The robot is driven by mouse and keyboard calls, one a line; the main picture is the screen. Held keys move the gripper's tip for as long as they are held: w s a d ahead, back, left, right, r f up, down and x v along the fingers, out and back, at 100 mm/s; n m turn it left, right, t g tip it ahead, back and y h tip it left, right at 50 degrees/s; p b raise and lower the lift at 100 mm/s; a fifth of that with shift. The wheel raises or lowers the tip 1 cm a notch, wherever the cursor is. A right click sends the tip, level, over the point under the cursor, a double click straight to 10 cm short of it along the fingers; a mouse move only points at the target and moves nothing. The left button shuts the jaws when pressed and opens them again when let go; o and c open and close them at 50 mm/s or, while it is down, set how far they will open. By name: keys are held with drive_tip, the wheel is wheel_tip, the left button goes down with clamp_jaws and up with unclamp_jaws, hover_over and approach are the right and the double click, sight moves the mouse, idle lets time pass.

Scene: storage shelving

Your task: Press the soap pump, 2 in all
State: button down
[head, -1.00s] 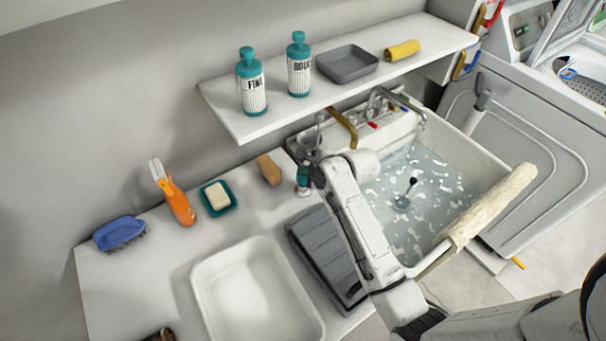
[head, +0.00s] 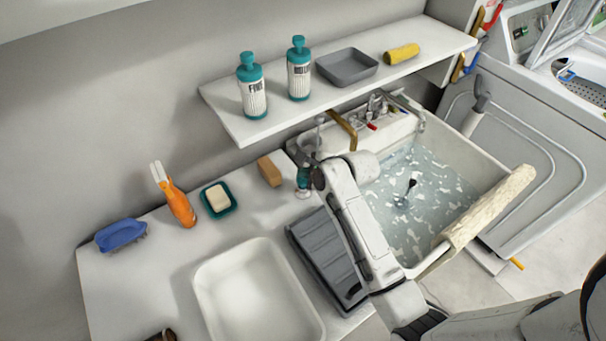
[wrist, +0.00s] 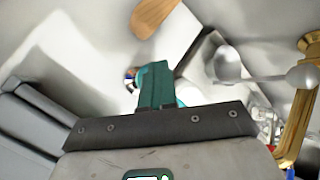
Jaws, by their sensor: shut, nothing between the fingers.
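A small soap pump bottle with teal and white parts (head: 304,180) stands on the counter by the sink's left corner. My arm's end reaches down right over it, covering much of it in the head view. In the wrist view my gripper (wrist: 156,84) is shut, its narrow teal-looking fingers pointing down from the dark bar. A rounded teal part of the pump (wrist: 181,101) shows just behind them, partly hidden. I cannot tell whether the fingertips touch the pump head or how far it is pressed.
A white basin (head: 205,300) and grey ribbed rack (head: 322,255) are in front. The sink (head: 480,215) holds water. A shelf (head: 225,112) overhangs behind.

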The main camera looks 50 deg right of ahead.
drive_tip(key=shift+r+p, duration=0.8)
drive_tip(key=shift+r, duration=0.05)
wheel_tip(320, 180, up, 5)
drive_tip(key=p, duration=0.5)
drive_tip(key=shift+p, duration=0.35)
idle(2.0)
